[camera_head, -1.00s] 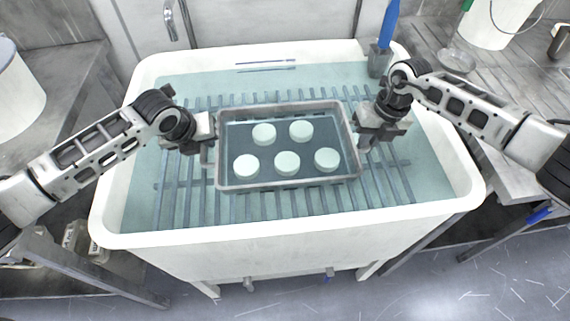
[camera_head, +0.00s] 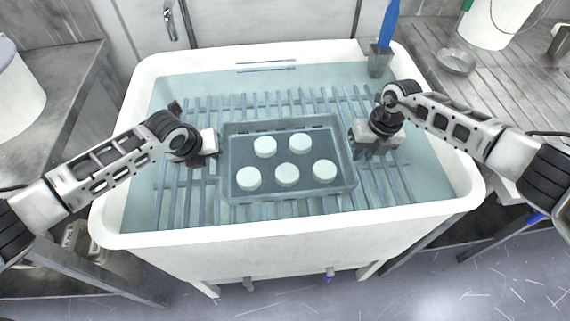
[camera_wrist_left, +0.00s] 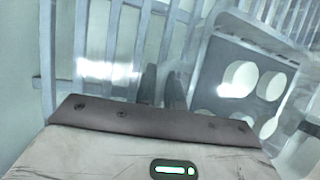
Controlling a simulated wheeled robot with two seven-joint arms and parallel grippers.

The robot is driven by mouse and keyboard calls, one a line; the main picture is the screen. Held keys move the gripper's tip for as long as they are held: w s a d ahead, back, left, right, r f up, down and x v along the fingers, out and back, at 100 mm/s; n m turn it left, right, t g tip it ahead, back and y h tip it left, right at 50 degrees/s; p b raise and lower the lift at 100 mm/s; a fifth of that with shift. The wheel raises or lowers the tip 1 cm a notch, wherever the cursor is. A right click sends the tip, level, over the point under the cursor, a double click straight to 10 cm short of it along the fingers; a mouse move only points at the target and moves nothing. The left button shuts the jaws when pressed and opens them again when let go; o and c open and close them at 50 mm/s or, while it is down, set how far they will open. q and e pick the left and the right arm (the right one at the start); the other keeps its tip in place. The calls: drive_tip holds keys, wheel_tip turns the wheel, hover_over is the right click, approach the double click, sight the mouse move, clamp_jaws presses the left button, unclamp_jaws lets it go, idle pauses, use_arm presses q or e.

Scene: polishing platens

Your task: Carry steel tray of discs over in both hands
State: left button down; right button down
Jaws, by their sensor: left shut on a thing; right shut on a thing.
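The steel tray (camera_head: 290,195) lies level in the white basin and looks blue-tinted, under the water. Several pale round discs (camera_head: 287,173) rest flat inside it, apart from one another. My left gripper (camera_head: 211,158) is shut at the tray's left end, its fingertips dipping into the water. In the left wrist view its dark fingers (camera_wrist_left: 162,88) point down beside the tray (camera_wrist_left: 212,75), which is blurred there. My right gripper (camera_head: 358,150) is shut at the tray's right end. The exact hold at each end is hard to see under the water.
The white basin (camera_head: 285,228) surrounds the tray, with slatted bars (camera_head: 190,195) across its bottom. A blue-handled tool (camera_head: 384,45) stands at its back right corner. A small metal bowl (camera_head: 456,61) and white bucket (camera_head: 490,22) are on the right bench.

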use_arm(q)
drive_tip(key=shift+w+f, duration=0.1)
drive_tip(key=shift+f, duration=0.45)
use_arm(e)
drive_tip(key=shift+w+f, duration=0.1)
drive_tip(key=shift+f, duration=0.5)
use_arm(q)
drive_tip(key=c, duration=1.7)
unclamp_jaws()
drive_tip(key=shift+a+f, duration=0.1)
drive_tip(key=shift+f, duration=0.05)
use_arm(e)
drive_tip(key=c, duration=1.7)
unclamp_jaws()
drive_tip(key=shift+f, duration=0.15)
use_arm(q)
drive_tip(key=shift+o, duration=1)
use_arm(e)
drive_tip(key=shift+o, duration=1)
use_arm(q)
drive_tip(key=d+v, duration=0.1)
drive_tip(key=v, duration=0.7)
drive_tip(key=shift+a, duration=0.4)
use_arm(e)
wheel_tip(320, 180, up, 12)
drive_tip(key=d, duration=0.2)
drive_tip(key=shift+d, duration=0.15)
drive_tip(key=shift+f, duration=0.1)
